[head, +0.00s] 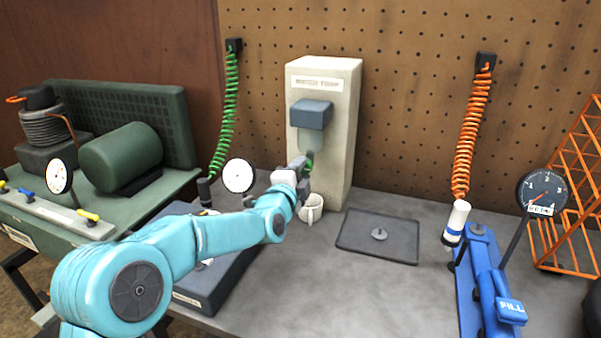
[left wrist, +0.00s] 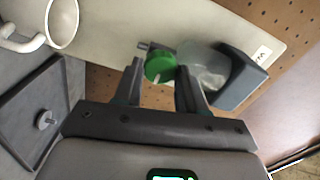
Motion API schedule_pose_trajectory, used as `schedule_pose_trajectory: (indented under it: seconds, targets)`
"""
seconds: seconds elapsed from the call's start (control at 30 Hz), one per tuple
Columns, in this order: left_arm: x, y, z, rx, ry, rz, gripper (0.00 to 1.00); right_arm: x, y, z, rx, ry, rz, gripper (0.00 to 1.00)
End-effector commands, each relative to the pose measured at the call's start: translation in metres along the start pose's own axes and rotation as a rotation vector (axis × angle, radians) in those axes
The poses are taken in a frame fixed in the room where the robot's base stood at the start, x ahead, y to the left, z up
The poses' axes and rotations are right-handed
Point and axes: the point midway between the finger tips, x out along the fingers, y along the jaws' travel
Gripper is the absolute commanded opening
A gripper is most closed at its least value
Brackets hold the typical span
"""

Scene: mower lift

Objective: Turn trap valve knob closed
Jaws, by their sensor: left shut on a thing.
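The trap is a beige upright block (head: 325,135) with a dark grey cap (head: 311,114) and a cloudy clear bowl (head: 312,139) under it. The green valve knob (head: 310,158) sits at the bowl's lower end, mostly hidden by my gripper in the head view. My left gripper (head: 304,166) reaches it from the left. In the left wrist view the round green knob (left wrist: 160,67) lies between the two dark fingers of the left gripper (left wrist: 160,80), which is shut on it. A small pale mark shows on the knob's face. My right gripper is not in view.
A white mug (head: 312,208) stands below the knob. A dark tray (head: 378,250) lies to its right. A round white gauge (head: 238,175) and a green coiled hose (head: 228,110) are at the left. A blue filling unit (head: 485,280) stands at the right.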

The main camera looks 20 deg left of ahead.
Motion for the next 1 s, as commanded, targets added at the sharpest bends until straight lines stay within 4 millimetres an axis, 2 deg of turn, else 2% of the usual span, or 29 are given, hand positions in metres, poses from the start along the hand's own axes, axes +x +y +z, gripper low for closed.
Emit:
schedule_pose_trajectory:
  seconds: [0.3, 0.33, 0.4, 0.77, 0.87, 1.0]
  targets:
    - [0.0, -0.001, 0.0, 0.003, 0.0, -0.002, 0.1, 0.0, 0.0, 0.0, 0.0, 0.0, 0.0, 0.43]
    - [0.0, -0.001, 0.0, 0.003, 0.0, -0.002, 0.47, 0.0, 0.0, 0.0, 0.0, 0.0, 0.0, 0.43]
    - [0.0, -0.001, 0.0, 0.003, 0.0, -0.002, 0.65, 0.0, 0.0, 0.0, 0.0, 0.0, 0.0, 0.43]
    - [-0.004, -0.001, 0.0, 0.001, 0.0, -0.002, 0.65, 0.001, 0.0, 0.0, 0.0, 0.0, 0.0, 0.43]
    - [-0.016, 0.0, 0.0, 0.001, 0.0, -0.002, 0.65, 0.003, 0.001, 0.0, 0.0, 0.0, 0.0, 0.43]
    - [-0.046, 0.001, 0.0, 0.0, 0.0, 0.0, 0.65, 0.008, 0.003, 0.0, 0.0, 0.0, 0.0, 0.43]
